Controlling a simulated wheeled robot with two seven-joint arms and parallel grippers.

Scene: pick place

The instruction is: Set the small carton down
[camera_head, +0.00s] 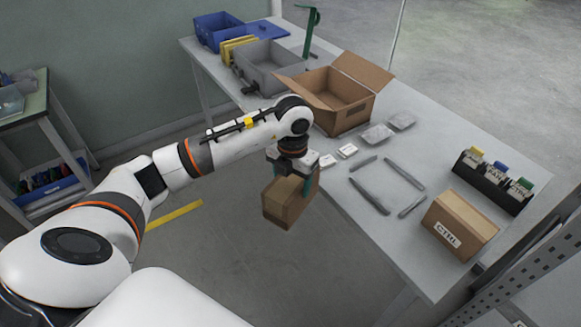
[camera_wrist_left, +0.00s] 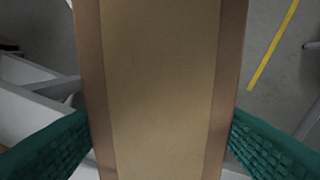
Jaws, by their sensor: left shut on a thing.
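The small carton (camera_head: 283,203) is a brown cardboard box held by my left gripper (camera_head: 293,181). It hangs in front of the table's near left edge, with the floor behind it in the head view. In the left wrist view the carton (camera_wrist_left: 162,90) fills the middle, between the two green fingers at its sides. The left gripper is shut on it. A second small brown carton (camera_head: 459,227) with a white label stands on the table at the right. My right gripper is not in view.
The grey table (camera_head: 420,255) has an open cardboard box (camera_head: 336,98), a grey bin (camera_head: 265,65) and blue bins (camera_head: 219,30) toward the back. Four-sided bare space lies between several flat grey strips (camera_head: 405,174). A black holder (camera_head: 490,184) with coloured-top items stands at the right.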

